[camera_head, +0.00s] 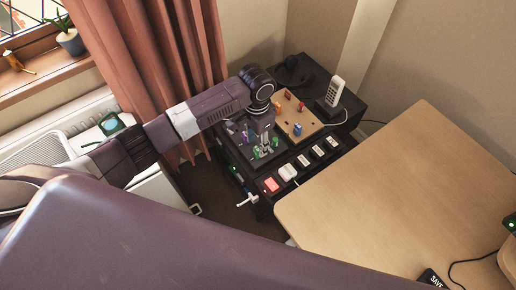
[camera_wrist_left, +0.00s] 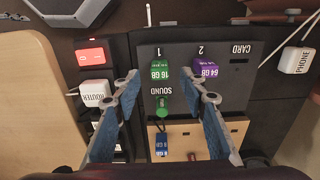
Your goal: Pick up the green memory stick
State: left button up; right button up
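The green memory stick (camera_wrist_left: 160,71), marked 16 GB, stands in slot 1 of the dark panel (camera_wrist_left: 228,98). It also shows in the head view (camera_head: 256,153) beside my gripper. My left gripper (camera_wrist_left: 162,80) is open and empty, its blue-padded fingers on either side of the stick and a green plug (camera_wrist_left: 163,106) at SOUND. It also shows in the head view (camera_head: 265,147), pointing down over the panel. I cannot tell how high the fingertips are above the stick. My right gripper is out of view.
A purple 64 GB stick (camera_wrist_left: 207,69) stands close beside, in slot 2. A blue stick (camera_wrist_left: 161,146) is on the wooden board (camera_head: 290,108). White switches (camera_head: 288,172) and a red one (camera_head: 271,184) line the front. The wooden desk (camera_head: 400,190) is mostly clear.

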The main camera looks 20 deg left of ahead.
aim_at(257, 149)
pick_arm(q)
notch_tip(257, 149, down, 4)
jog(key=shift+s+r, duration=0.1)
jog(key=shift+f, duration=0.65)
jog(key=c, duration=0.9)
jog(key=shift+c, duration=0.5)
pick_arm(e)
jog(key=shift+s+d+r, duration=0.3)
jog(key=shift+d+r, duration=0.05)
pick_arm(q)
jog(key=shift+r+p, duration=0.15)
jog(key=shift+p, duration=0.15)
